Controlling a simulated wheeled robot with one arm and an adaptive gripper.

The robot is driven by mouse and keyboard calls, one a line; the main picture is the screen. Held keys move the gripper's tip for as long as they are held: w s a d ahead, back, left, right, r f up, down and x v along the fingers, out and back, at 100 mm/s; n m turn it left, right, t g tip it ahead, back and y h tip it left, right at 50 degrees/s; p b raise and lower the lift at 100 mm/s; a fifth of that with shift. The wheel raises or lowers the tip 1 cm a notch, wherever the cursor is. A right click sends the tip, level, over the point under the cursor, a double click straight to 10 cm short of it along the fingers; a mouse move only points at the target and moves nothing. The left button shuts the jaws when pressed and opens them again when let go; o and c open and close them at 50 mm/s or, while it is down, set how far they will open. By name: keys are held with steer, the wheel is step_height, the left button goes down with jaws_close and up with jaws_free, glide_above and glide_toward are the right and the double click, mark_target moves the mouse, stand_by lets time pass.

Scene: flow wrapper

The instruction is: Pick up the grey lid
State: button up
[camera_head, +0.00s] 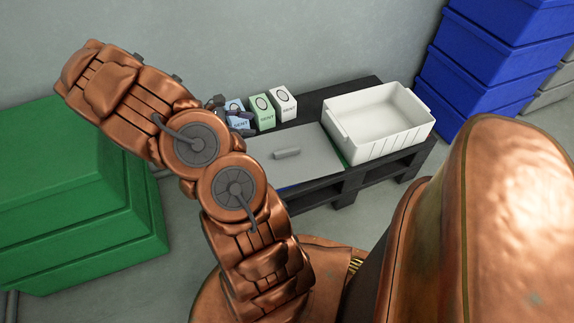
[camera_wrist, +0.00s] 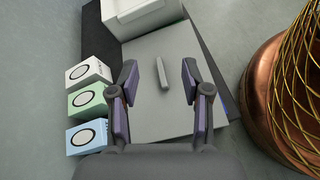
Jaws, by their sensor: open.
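The grey lid (camera_head: 300,163) is a flat panel with a short raised handle (camera_head: 287,153) on top. It lies flat on or above the dark pallet, between the small cartons and the white bin. In the wrist view the lid (camera_wrist: 158,115) fills the middle, with its handle (camera_wrist: 162,73) between and a little beyond my fingers. My gripper (camera_wrist: 157,75) is open and empty above the lid, its two fingers apart on either side of the handle's line. In the head view my arm hides most of the gripper and the lid's left part.
A white bin (camera_head: 344,128) stands right of the lid on the dark pallet (camera_head: 345,191). Several small cartons (camera_head: 263,113) stand behind the lid. Blue crates (camera_head: 490,60) are stacked at the right, green boxes (camera_head: 60,190) at the left. A wall is behind.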

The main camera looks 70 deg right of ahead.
mark_target(277, 153)
steer(key=d+f+n+b, duration=0.1)
steer(key=f+b, duration=0.1)
steer(key=f, duration=0.4)
steer(key=d+f+n+b, duration=0.1)
steer(key=d+f+b, duration=0.1)
steer(key=f, duration=0.4)
steer(key=d+f+n+h+b, duration=0.1)
steer(key=d+f+b, duration=0.1)
steer(key=f, duration=0.5)
steer(key=shift+s+f+n+b, duration=0.1)
steer(key=shift+s+n+b, duration=0.2)
steer(key=shift+s, duration=0.1)
steer(key=shift+b+x, duration=1.7)
steer(key=shift+x, duration=2.1)
jaws_close()
